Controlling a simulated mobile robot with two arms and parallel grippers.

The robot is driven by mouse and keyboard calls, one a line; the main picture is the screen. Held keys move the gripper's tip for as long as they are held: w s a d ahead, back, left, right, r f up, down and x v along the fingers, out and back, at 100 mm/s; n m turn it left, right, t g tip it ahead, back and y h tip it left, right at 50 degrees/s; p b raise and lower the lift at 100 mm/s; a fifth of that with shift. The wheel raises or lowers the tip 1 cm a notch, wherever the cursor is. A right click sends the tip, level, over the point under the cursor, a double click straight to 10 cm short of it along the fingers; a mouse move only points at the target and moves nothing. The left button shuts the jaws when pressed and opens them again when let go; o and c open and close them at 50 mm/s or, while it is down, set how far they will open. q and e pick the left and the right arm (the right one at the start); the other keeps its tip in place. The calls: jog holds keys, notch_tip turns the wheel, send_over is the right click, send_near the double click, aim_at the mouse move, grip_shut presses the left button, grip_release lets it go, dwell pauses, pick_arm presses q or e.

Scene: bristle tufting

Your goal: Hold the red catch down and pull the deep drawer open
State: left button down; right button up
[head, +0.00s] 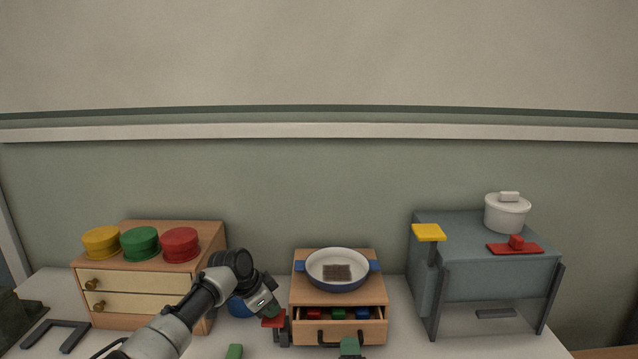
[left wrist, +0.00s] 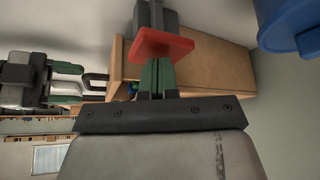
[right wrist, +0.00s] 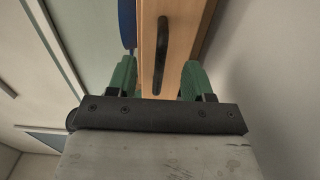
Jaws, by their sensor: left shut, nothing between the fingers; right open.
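The deep drawer (head: 376,333) is in the small wooden cabinet at centre; its dark handle (head: 320,336) is on the front. Colored blocks show over the drawer front, so it looks partly open. The red catch (head: 273,322) stands on a dark post left of the cabinet. My left gripper (head: 266,309) is shut and empty at the catch; in the left wrist view its fingertips (left wrist: 157,63) meet the red plate (left wrist: 170,46) or nearly so. My right gripper (right wrist: 158,75) is open, fingers either side of the handle (right wrist: 161,55), not closed on it. One finger shows in the head view (head: 350,346).
A blue-and-white pan (head: 338,260) sits on the cabinet. A chest with colored lids (head: 140,275) stands left, a grey cabinet (head: 485,275) with a white pot (head: 507,212) right. A blue round thing (head: 240,307) lies behind my left gripper. A dark bracket (head: 55,334) lies far left.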

jog(key=shift+s, duration=2.55)
pick_arm(q)
notch_tip(320, 180, up, 9)
jog(key=v, duration=1.2)
jog(key=shift+w, duration=0.1)
